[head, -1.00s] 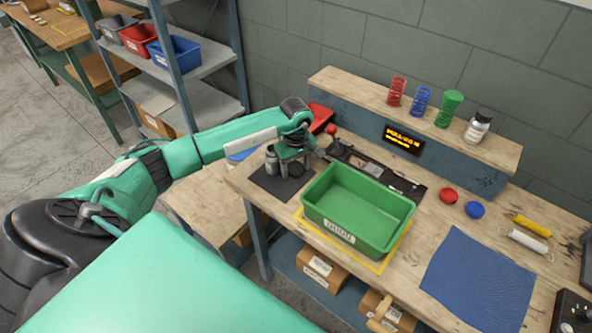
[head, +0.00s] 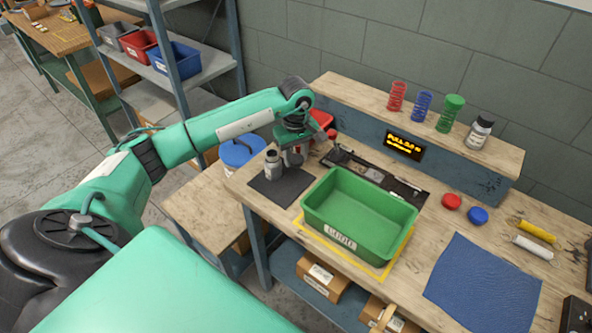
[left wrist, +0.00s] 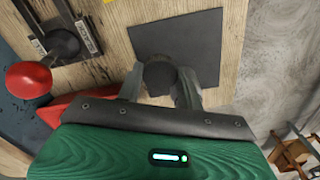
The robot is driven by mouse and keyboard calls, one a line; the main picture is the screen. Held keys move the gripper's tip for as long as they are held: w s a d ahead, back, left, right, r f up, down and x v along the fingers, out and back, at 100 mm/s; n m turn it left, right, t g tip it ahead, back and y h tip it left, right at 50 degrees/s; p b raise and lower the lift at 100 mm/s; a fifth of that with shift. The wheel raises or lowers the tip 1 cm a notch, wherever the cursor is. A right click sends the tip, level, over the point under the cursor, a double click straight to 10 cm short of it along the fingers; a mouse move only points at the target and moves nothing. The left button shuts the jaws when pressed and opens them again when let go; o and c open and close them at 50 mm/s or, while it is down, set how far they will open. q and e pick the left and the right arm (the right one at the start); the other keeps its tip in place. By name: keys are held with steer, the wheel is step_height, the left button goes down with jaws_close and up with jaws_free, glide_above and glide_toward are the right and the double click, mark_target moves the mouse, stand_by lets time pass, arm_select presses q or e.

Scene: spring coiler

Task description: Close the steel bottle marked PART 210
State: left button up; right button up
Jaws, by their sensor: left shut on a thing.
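A grey steel bottle (head: 272,166) stands upright on the dark mat (head: 290,190) at the workbench's left end. Its marking is too small to read. In the left wrist view, my left gripper (left wrist: 160,88) is shut on a dark round cap (left wrist: 160,74), above the mat (left wrist: 185,45). The bottle does not show in that view. My right gripper is not in view.
A green bin (head: 345,232) stands right of the mat. A black fixture (head: 372,172) with a red knob (left wrist: 28,80) lies behind. A blue cloth (head: 480,285) and red and blue discs lie right.

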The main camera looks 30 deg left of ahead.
mark_target(296, 159)
arm_select(q)
step_height(296, 159, up, 13)
steer(key=b, duration=0.2)
stand_by(0.3)
